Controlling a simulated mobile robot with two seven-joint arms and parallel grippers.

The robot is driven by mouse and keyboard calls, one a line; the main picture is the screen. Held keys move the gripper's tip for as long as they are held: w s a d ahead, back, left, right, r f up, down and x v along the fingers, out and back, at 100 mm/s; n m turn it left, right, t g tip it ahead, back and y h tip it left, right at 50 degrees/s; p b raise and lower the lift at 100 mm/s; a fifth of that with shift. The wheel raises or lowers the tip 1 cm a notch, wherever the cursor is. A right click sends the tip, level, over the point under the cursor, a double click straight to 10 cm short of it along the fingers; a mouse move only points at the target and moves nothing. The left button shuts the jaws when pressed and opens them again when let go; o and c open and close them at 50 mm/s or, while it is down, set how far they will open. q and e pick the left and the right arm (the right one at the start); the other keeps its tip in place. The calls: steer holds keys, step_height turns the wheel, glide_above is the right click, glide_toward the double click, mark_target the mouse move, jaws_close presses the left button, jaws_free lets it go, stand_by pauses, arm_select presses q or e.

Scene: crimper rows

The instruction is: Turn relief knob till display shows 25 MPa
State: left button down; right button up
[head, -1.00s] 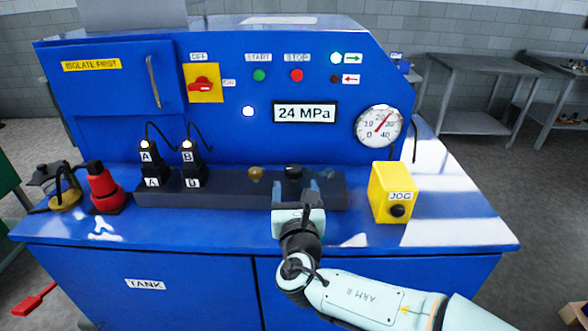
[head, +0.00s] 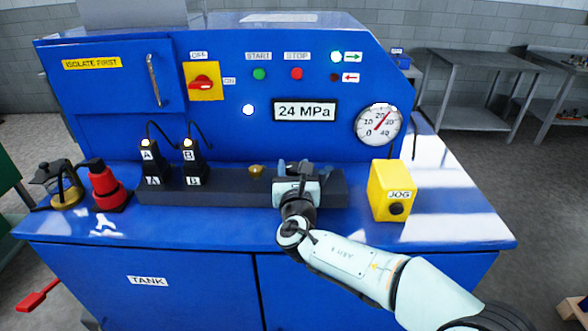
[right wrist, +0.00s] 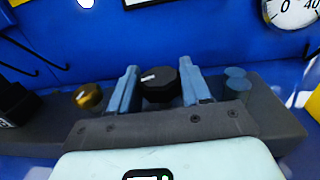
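The display (head: 305,111) on the blue panel reads 24 MPa. The relief knob, a black faceted knob (right wrist: 160,86) with a pale mark on top, stands on the dark manifold block (head: 235,191). My right gripper (head: 301,170) is over the block; in the head view it mostly hides the knob. In the right wrist view, my right gripper's blue fingers (right wrist: 158,75) are spread on either side of the knob. They look open; whether they touch it is unclear. My left gripper is out of view.
A brass fitting (head: 256,170) sits just left of the knob. Black connectors A and B (head: 188,165) stand further left, with a red device (head: 104,187) beyond. The round gauge (head: 379,124) points a little above 20.

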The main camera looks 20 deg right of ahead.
steer(key=shift+a+m+h, duration=0.1)
steer(key=shift+m+h, duration=0.4)
steer(key=shift+h, duration=0.2)
steer(key=shift+m+g+h+p, duration=0.4)
steer(key=shift+m+g+h, duration=0.1)
steer(key=shift+h, duration=0.3)
steer(key=o, duration=1)
steer(key=b+v, duration=0.1)
steer(key=v, duration=1.2)
steer(key=shift+s+b, duration=0.25)
steer(key=shift+b, duration=0.1)
steer(key=shift+f, duration=0.1)
